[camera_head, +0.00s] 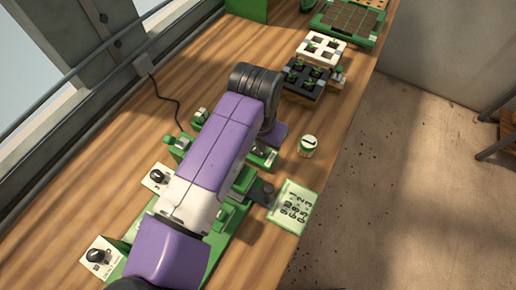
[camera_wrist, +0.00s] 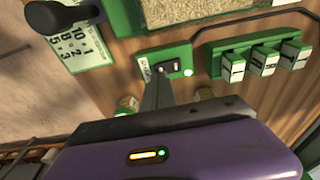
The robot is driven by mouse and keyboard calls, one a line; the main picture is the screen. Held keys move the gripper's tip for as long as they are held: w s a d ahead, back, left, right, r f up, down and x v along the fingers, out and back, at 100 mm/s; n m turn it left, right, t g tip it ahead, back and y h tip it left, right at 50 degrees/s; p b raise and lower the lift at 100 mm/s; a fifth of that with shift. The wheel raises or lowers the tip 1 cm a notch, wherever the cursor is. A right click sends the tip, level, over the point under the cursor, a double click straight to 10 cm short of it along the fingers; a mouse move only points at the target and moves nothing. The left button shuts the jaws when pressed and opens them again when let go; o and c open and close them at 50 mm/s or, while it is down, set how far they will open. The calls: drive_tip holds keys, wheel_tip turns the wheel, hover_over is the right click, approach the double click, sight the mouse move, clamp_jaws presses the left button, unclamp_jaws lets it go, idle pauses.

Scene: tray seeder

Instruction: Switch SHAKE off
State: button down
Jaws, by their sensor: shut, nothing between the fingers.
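The SHAKE switch is a small green box (camera_wrist: 184,54) with a black rocker (camera_wrist: 171,66), a white label and a pale lit lamp (camera_wrist: 188,72), in the upper middle of the wrist view. In the head view a green box with a dark switch (camera_head: 264,154) shows beside my arm. My gripper (camera_wrist: 160,76) is shut and empty. Its fingertips point at the rocker and overlap its near edge; I cannot tell whether they touch. In the head view the fingers are hidden behind my arm and hand.
A number card (camera_head: 293,206) lies near the table edge, beside a black-knobbed lever (camera_wrist: 62,16). A small jar (camera_head: 308,145) stands near the switch. A green block with three white keys (camera_wrist: 258,62) is right in the wrist view. A black seedling tray (camera_head: 304,84) lies farther back.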

drive_tip(key=shift+f+b, duration=0.45)
drive_tip(key=shift+f, duration=0.45)
idle(1.0)
drive_tip(key=shift+r, duration=0.1)
drive_tip(key=shift+r+p, duration=3.1)
drive_tip(key=shift+r, duration=0.4)
